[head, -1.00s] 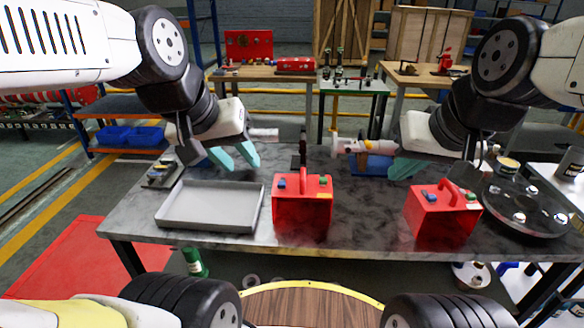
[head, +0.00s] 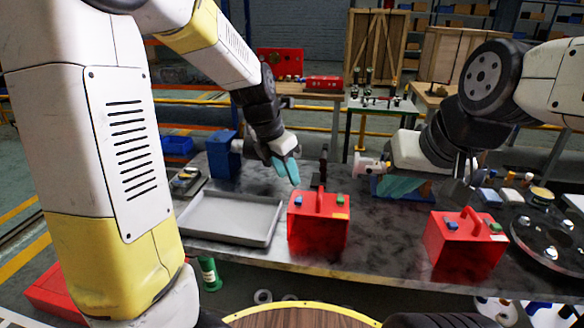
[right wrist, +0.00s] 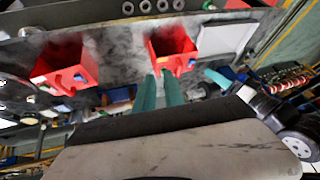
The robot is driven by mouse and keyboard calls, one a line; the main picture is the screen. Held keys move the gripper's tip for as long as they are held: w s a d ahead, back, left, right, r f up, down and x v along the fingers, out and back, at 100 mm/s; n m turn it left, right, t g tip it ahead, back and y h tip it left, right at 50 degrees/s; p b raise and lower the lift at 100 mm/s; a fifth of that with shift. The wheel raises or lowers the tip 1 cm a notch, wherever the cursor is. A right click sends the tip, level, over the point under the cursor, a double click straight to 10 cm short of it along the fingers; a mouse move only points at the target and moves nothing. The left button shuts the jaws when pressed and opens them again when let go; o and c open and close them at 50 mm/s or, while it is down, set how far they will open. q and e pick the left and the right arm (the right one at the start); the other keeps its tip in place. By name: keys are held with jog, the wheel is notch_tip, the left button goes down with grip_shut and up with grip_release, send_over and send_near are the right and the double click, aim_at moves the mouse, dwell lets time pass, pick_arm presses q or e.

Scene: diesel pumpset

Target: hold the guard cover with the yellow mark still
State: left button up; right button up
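The red guard cover (head: 319,232) with a carrying handle and blue and green knobs has a small yellow-orange mark at its front right. It stands upright on the dark table beside the tray and also shows in the right wrist view (right wrist: 173,45). A second red cover (head: 462,250) stands further right; its small mark looks pale. My left gripper (head: 289,172) is open and empty, just behind and left of the marked cover, apart from it. My right gripper (head: 400,186) is behind and between the two covers; its teal fingers (right wrist: 159,92) are apart with nothing between.
A grey tray (head: 228,241) lies left of the marked cover. A blue block (head: 222,155) stands behind the tray. A white and orange part (head: 370,165) sits near my right gripper. A round dark plate (head: 550,245) is at the right. Bare table lies between the covers.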

jog(key=o, duration=0.3)
jog(key=shift+w, duration=0.25)
jog(key=o, duration=0.3)
jog(key=w+a+f+g, duration=0.2)
jog(key=w+g, duration=0.1)
jog(key=w, duration=0.7)
jog(key=shift+f+m, duration=0.25)
jog(key=shift+m, duration=0.15)
jog(key=m+g+h, duration=0.1)
jog(key=g+h, duration=0.1)
jog(key=g, duration=0.1)
send_over(339, 211)
notch_tip(339, 211, down, 9)
jog(key=shift+f, duration=3.6)
